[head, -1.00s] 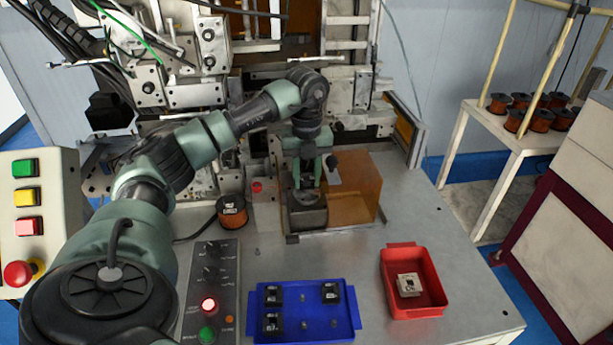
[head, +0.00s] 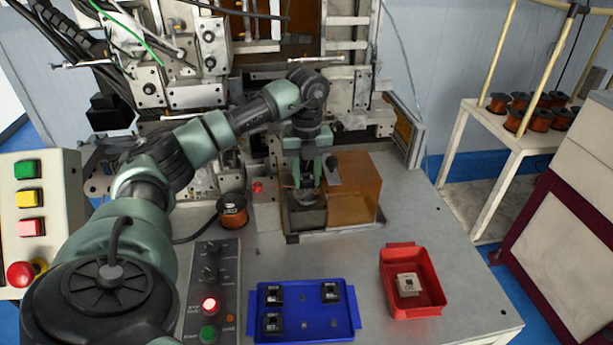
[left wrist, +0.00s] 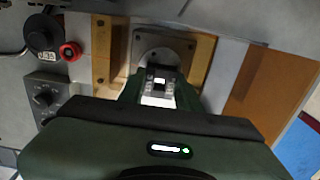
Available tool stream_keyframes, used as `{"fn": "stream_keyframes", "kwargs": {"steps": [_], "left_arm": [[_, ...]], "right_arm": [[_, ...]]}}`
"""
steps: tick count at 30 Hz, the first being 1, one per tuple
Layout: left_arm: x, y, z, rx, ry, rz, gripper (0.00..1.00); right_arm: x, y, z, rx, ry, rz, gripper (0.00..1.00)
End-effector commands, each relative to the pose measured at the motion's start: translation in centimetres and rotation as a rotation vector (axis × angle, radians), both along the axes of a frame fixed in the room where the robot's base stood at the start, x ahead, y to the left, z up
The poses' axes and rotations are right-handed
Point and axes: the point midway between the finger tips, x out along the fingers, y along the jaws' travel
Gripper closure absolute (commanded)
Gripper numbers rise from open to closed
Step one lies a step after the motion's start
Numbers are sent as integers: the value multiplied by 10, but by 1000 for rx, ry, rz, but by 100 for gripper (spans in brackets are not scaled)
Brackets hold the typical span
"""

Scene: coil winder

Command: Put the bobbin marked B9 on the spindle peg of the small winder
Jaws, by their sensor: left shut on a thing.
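My left gripper (head: 306,184) points down over the small winder (head: 306,217), a dark block with a round plate on top, at the back middle of the table. The winder's round grey plate (left wrist: 160,58) shows just beyond the bobbin. The spindle peg is hidden by the gripper, and I cannot tell whether the bobbin touches it. My right gripper is out of view.
An amber guard (head: 354,195) stands right beside the winder. A copper wire spool (head: 232,211) and a control panel (head: 210,265) are to the left. A blue tray (head: 302,311) holds three dark bobbins. A red tray (head: 427,297) holds a pale part (head: 408,284).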

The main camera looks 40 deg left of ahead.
Motion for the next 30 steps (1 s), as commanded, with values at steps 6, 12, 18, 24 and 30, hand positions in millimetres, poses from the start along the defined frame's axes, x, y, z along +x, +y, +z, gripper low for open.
{"fn": "stream_keyframes", "kwargs": {"steps": [6,12,18,24,30], "left_arm": [[0,0,0,0,0,0,100],[0,0,-1,0,0,0,100],[0,0,-6,1,1,0,100],[0,0,-12,0,1,0,100],[0,0,-14,1,1,0,41]], "right_arm": [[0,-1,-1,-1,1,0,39],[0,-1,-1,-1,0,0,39],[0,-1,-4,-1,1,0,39],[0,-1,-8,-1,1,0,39],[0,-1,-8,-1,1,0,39]]}}
